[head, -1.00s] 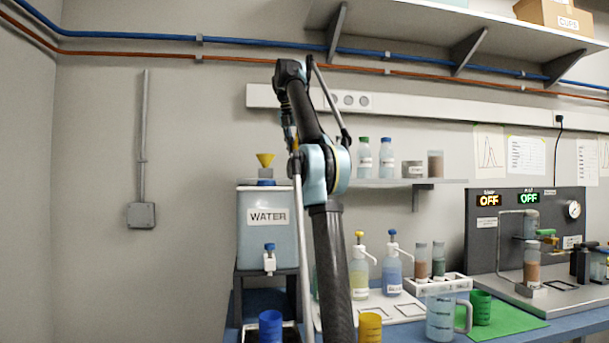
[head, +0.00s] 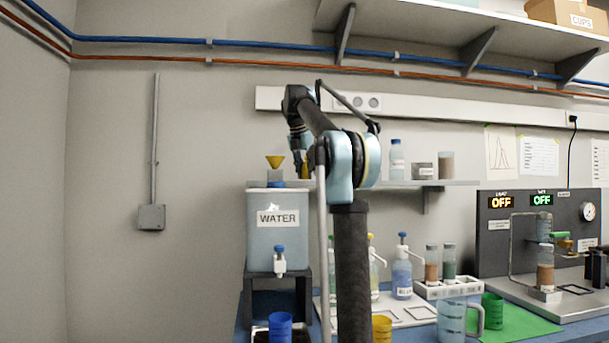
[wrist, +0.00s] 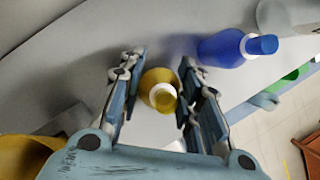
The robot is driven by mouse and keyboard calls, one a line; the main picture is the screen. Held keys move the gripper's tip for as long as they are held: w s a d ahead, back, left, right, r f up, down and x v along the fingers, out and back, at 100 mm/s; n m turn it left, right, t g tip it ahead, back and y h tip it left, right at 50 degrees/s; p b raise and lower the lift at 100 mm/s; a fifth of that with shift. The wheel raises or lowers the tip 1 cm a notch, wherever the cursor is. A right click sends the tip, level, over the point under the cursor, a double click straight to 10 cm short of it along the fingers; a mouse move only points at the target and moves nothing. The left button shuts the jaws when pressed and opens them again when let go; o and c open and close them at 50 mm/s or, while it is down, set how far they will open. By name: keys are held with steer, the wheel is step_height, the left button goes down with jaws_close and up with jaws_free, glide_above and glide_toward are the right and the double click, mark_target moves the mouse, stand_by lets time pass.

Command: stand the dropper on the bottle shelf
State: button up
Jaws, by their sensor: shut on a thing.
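My gripper (wrist: 158,95) is shut on a yellow dropper (wrist: 157,84) with a white ring at its top, seen from above between the two fingers. The arm partly covers this spot. In the wrist view, the pale shelf surface (wrist: 75,75) lies below the dropper. I cannot tell whether the dropper touches it.
A blue bottle (wrist: 222,47) is close right of the gripper in the wrist view. A blue-capped bottle (head: 397,160) and jars (head: 446,165) stand farther right on the shelf.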

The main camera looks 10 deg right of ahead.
steer(key=shift+f, duration=0.1)
steer(key=o, duration=0.9)
steer(key=v, duration=1.2)
stand_by(0.5)
